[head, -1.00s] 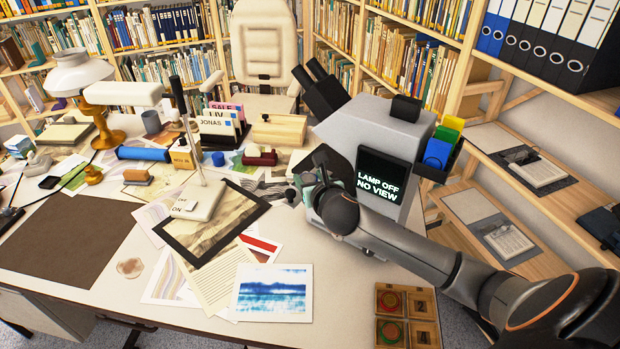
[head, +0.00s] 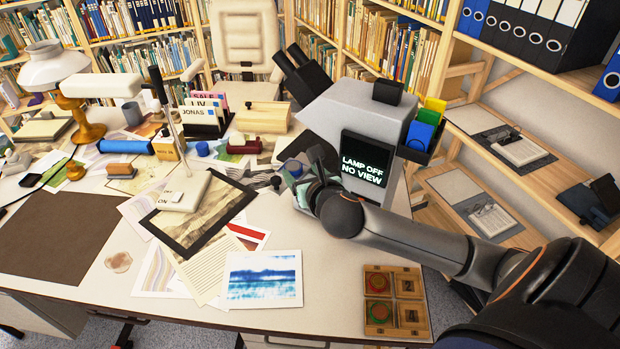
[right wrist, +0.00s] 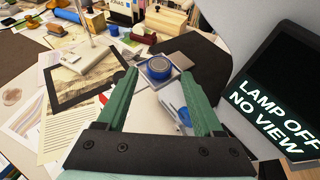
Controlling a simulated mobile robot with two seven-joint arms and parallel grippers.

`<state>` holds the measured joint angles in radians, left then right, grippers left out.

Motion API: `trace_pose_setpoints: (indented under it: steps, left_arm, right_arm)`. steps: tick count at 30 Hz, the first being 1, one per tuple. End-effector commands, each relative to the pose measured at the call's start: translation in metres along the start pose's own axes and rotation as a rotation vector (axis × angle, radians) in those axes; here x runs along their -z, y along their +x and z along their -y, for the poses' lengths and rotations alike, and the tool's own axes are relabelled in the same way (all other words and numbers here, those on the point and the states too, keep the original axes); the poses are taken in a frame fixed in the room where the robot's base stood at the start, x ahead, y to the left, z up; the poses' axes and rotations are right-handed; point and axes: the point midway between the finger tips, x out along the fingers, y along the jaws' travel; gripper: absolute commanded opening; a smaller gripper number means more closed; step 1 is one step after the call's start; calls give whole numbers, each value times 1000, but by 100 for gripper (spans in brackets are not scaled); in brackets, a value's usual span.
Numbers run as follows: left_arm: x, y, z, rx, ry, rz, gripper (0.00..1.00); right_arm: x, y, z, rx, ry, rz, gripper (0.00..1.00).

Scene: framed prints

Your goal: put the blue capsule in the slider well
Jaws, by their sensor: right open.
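A round blue capsule (right wrist: 158,66) with a pale rim sits on a square grey metal piece (right wrist: 182,60), which looks like the slider well, in the right wrist view. I cannot tell how deep it sits. My right gripper (right wrist: 161,76) is open, with its green fingers on either side of the capsule and apart from it. In the head view this gripper (head: 294,178) is at the left side of the grey viewer (head: 350,112), and the capsule there is hidden or too small to tell. My left gripper is not in view.
The viewer's screen (head: 364,169) reads "LAMP OFF NO VIEW". Another small blue round item (head: 203,149) stands by a dark red roller (head: 243,146). A framed print (head: 198,212), papers and a blue print (head: 262,279) lie left. A wooden box (head: 394,300) lies at the front edge.

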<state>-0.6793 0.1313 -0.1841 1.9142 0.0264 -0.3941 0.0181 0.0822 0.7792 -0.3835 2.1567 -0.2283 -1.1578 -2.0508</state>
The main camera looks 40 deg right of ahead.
Motion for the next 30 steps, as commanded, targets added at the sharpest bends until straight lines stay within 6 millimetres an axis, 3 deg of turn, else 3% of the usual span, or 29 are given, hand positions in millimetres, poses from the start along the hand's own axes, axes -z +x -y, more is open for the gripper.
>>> trace_pose_setpoints:
  steps: [3, 10, 30]
  left_arm:
    - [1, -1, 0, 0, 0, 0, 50]
    - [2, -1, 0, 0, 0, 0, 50]
    - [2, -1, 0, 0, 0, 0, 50]
  right_arm:
    - [0, -23, 0, -1, -1, -1, 68]
    - [0, -49, 0, 0, 0, -1, 68]
    - [0, -54, 0, 1, 1, 0, 68]
